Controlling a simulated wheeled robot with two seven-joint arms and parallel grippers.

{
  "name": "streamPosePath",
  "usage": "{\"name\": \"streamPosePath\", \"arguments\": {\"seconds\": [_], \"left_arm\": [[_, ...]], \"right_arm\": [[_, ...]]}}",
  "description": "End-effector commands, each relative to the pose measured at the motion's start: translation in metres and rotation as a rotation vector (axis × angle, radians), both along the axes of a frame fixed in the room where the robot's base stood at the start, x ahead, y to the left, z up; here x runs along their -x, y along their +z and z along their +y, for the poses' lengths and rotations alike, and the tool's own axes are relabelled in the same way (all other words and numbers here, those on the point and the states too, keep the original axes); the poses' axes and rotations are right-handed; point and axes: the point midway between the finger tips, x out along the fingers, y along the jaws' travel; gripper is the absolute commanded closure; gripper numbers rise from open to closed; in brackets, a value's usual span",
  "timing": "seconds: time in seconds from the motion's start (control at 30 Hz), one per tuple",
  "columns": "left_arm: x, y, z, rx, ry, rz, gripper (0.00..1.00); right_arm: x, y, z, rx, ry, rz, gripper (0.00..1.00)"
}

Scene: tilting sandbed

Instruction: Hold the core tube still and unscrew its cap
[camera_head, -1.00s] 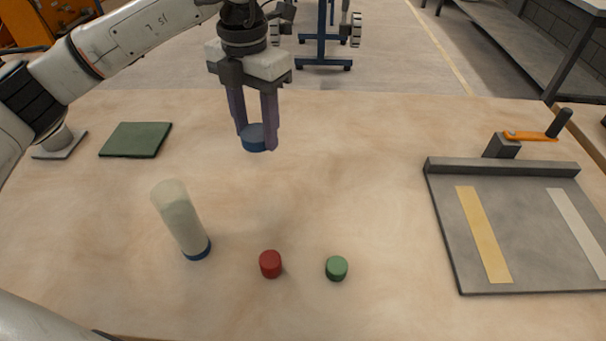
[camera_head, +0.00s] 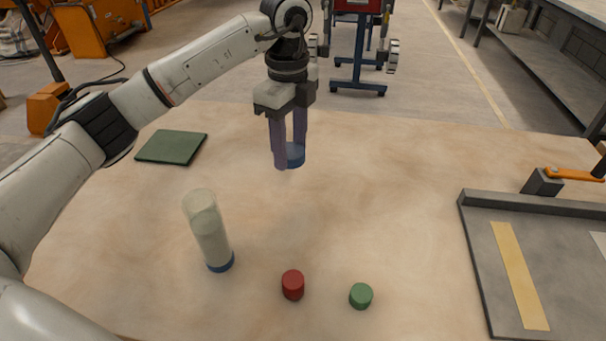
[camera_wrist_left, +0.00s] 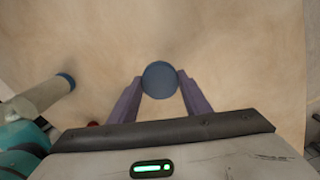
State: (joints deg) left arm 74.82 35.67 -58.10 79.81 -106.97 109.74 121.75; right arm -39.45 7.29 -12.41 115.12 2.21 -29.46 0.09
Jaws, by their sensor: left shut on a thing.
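My left gripper (camera_head: 289,153) is shut on a blue cap (camera_head: 294,157), behind and to the right of the core tube. The left wrist view shows the round blue cap (camera_wrist_left: 160,80) between the two fingertips. The core tube (camera_head: 208,230) is a pale translucent cylinder standing on the table, with a blue band at its bottom and no cap on its top. It also shows at the left of the left wrist view (camera_wrist_left: 42,98), apart from the gripper. I cannot tell whether the held cap touches the table. My right gripper is not in view.
A red cap (camera_head: 293,284) and a green cap (camera_head: 361,296) lie at the front of the table. A dark green pad (camera_head: 172,147) lies at the back left. A grey tray (camera_head: 478,262) with an orange-handled lever (camera_head: 572,173) is at the right. The table's middle is clear.

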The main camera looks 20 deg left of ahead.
Motion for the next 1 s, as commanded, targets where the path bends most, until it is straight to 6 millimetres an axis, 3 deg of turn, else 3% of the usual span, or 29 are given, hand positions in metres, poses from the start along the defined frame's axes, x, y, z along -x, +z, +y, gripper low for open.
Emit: {"name": "streamPosePath", "arguments": {"seconds": [0.47, 0.83, 0.87, 0.97, 1.0], "left_arm": [[0.000, -0.054, 0.000, -0.001, -0.002, 0.000, 0.83], [0.000, -0.059, 0.000, -0.001, -0.003, -0.002, 0.83], [0.000, -0.059, 0.000, -0.001, -0.003, -0.002, 0.55], [0.000, -0.059, 0.000, -0.001, -0.003, -0.002, 0.38], [0.000, -0.059, 0.000, -0.001, -0.003, -0.002, 0.38]], "right_arm": [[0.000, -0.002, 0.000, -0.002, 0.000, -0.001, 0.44], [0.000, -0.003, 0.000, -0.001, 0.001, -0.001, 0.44], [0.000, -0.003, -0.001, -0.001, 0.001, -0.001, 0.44], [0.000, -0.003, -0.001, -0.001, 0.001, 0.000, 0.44], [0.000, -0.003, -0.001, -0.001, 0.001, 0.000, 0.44]]}}
